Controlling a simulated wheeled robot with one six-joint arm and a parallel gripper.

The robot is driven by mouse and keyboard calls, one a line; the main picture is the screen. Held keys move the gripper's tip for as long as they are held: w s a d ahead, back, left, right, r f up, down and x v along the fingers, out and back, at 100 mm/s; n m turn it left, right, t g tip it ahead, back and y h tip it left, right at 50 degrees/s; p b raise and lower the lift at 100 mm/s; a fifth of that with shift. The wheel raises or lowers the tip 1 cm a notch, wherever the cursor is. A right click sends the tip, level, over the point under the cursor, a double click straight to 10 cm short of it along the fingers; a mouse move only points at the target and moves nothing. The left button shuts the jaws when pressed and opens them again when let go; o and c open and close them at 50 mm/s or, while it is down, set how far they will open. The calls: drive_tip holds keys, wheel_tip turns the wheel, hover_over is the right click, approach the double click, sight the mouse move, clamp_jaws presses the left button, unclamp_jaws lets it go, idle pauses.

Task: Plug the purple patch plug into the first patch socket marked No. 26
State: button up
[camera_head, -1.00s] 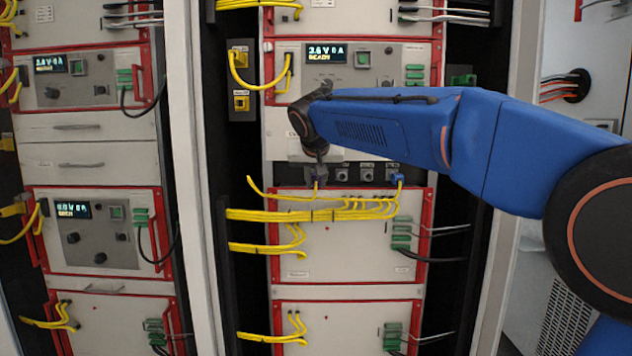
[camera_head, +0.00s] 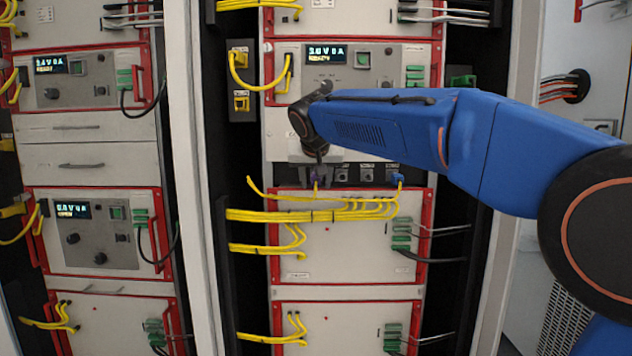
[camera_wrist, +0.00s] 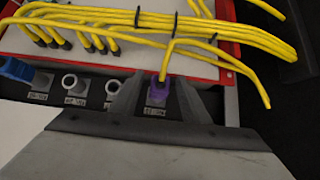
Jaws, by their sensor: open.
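The purple patch plug (camera_wrist: 159,90), on a yellow cable, sits at one end of the patch socket row. It shows small and purple in the head view (camera_head: 317,184), at the row's left end. It appears seated in its socket, whose body is mostly hidden. A label lies by it, too small to read surely. My gripper (camera_wrist: 158,99) is open, with one dark finger on each side of the plug. It also shows in the head view (camera_head: 317,179). Two empty round sockets (camera_wrist: 75,83) (camera_wrist: 113,89) stand beside it in the wrist view.
A blue plug (camera_wrist: 16,70) sits at the other end of the row, also in the head view (camera_head: 394,177). A bundle of yellow cables (camera_head: 290,214) runs just below the sockets. Red-framed rack units (camera_head: 348,240) surround the row.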

drive_tip(key=v, duration=1.7)
drive_tip(key=s+d+f+g, duration=0.1)
drive_tip(key=s+d+f, duration=0.6)
drive_tip(key=d+f, duration=0.35)
drive_tip(key=s+d+f+g, duration=0.2)
drive_tip(key=s+d+f, duration=0.5)
drive_tip(key=d+f, duration=0.3)
drive_tip(key=s+d+f, duration=0.4)
drive_tip(key=s+f, duration=0.5)
drive_tip(key=f, duration=0.2)
drive_tip(key=s+d+f+g, duration=0.1)
drive_tip(key=s+d+f, duration=0.4)
drive_tip(key=s+f, duration=0.5)
drive_tip(key=shift+f+g, duration=0.3)
drive_tip(key=shift+f, duration=0.4)
drive_tip(key=shift+s, duration=0.15)
